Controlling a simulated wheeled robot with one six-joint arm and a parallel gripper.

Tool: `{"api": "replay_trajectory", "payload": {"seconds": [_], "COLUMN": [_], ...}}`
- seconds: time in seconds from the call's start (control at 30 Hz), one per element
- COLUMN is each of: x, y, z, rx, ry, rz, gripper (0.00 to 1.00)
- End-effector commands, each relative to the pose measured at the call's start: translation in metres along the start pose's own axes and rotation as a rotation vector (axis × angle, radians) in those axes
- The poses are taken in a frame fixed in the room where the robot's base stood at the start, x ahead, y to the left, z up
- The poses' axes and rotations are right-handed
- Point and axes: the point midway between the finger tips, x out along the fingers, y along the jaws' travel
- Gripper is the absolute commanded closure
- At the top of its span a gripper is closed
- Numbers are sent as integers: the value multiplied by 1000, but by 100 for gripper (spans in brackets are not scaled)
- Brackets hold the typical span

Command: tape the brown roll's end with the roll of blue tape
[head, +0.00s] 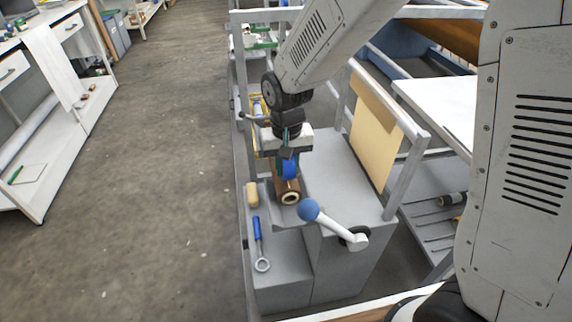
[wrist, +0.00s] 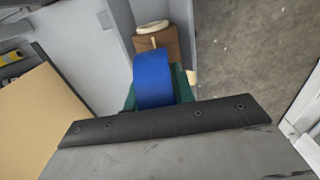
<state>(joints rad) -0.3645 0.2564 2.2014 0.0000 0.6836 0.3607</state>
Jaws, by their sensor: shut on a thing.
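The roll of blue tape (head: 290,170) is held in my gripper (head: 288,157), which points down over the grey press. In the wrist view the blue tape (wrist: 153,78) sits between green jaw parts at the middle of the frame. The brown roll (head: 288,186) lies on the press just below the tape, its pale ring-shaped end facing the head camera. In the wrist view the brown roll (wrist: 160,40) shows just beyond the tape, partly hidden by it. I cannot tell whether tape and brown roll touch. The brown roll's loose end is not clear.
A pale cylinder (head: 252,194) and a blue-handled ring tool (head: 258,240) lie on the left ledge. A tan board (head: 372,132) stands right of the press. Open floor (head: 160,190) is at left.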

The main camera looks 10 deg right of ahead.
Motion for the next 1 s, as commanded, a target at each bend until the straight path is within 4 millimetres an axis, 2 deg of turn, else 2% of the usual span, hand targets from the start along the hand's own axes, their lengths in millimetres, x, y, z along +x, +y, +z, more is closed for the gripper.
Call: {"api": "replay_trajectory", "payload": {"seconds": [0.57,1.0], "x": [6,4], "y": [0,0], "z": [0,-12], "rx": [0,1], "ry": [0,0], "rz": [0,0], "gripper": [93,93]}}
